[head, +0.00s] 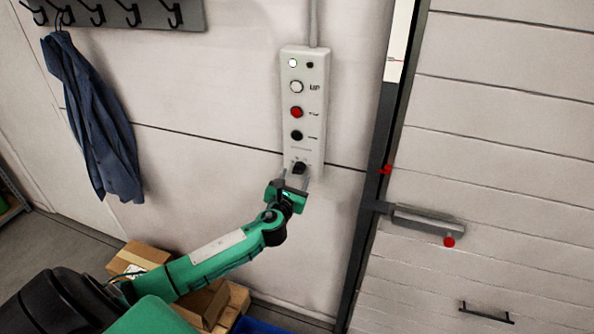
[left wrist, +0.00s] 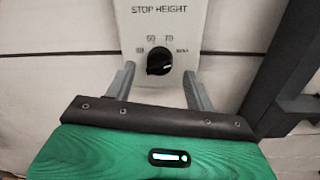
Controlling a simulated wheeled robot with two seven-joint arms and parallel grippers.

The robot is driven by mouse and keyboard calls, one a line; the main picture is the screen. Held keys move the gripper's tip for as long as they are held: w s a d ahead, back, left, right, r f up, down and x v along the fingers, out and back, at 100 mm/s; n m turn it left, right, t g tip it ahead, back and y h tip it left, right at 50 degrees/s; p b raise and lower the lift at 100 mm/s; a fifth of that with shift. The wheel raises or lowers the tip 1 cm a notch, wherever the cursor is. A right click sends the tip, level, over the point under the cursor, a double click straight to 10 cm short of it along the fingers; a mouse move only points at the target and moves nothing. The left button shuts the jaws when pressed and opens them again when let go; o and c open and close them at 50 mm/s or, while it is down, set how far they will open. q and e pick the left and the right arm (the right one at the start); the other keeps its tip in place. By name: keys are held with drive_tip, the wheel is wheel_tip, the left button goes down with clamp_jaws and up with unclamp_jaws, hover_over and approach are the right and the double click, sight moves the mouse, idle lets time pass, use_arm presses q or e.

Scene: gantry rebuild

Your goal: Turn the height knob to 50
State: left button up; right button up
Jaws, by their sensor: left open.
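The black height knob (head: 299,168) is at the bottom of the pale control box (head: 317,75) on the wall. In the left wrist view, the knob (left wrist: 158,58) sits below the printed words STOP HEIGHT. The labels 50 and 70 are above it, with a blurred label at each side. A pale mark shows on the knob, but I cannot tell which label it points to. My left gripper (head: 295,178) is open just below the knob. In the left wrist view its fingers (left wrist: 160,88) stand apart, to the lower left and lower right of the knob, with nothing between them. My right gripper is not in view.
The box also has a white button (head: 297,87), a red button (head: 296,112) and a black button (head: 296,135). A panelled door (head: 500,150) with a handle bar stands to the right. A blue coat (head: 95,120) hangs at left. Cardboard boxes (head: 138,256) lie below my left arm.

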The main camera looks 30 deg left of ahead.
sight(299, 170)
use_arm(q)
drive_tip(key=shift+x, duration=1.45)
drive_tip(key=c, duration=1)
drive_tip(key=shift+o, duration=0.2)
